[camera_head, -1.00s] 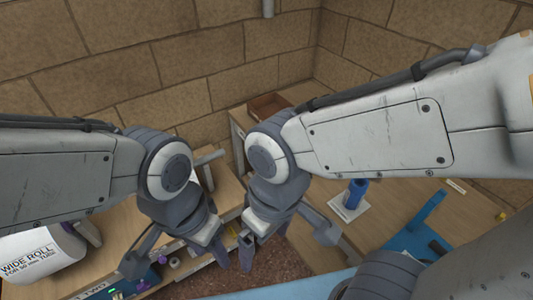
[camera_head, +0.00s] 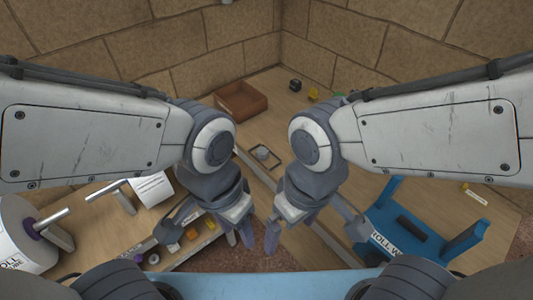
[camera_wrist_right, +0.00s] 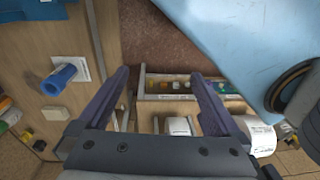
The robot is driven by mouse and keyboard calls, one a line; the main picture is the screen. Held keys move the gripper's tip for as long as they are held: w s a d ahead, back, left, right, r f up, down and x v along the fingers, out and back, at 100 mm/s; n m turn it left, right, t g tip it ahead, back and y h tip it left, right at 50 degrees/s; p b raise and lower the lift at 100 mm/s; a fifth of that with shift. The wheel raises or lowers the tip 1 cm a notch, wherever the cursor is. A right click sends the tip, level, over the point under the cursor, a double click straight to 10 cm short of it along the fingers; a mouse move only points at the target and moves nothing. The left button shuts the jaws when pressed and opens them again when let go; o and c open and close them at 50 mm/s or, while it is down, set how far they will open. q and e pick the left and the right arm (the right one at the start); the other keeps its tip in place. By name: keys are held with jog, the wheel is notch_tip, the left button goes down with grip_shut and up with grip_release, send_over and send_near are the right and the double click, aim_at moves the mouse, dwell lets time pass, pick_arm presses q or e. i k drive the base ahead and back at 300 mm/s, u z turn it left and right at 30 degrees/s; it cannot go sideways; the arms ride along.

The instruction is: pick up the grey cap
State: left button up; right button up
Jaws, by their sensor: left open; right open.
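I cannot make out a grey cap for certain in either view. Small orange and yellow pieces (camera_head: 192,234) sit in a narrow compartment tray (camera_head: 170,262) at the lower left, and a purple piece lies near its left end. The tray also shows between my right fingers in the wrist view (camera_wrist_right: 195,97), beyond the tips. My left gripper (camera_head: 238,238) is open and empty, hanging just right of the tray. My right gripper (camera_head: 287,238) is open and empty over the gap between the tables. My arms hide parts of both tables.
A blue stand (camera_head: 440,245) stands on the right table. White rolls and holders (camera_head: 25,235) are at left.

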aim_at(262, 153)
jog(key=k, duration=1.3)
jog(key=u, duration=0.75)
jog(key=i, duration=1.3)
jog(key=z, duration=0.5)
jog(key=i, duration=0.75)
jog(key=z, duration=0.75)
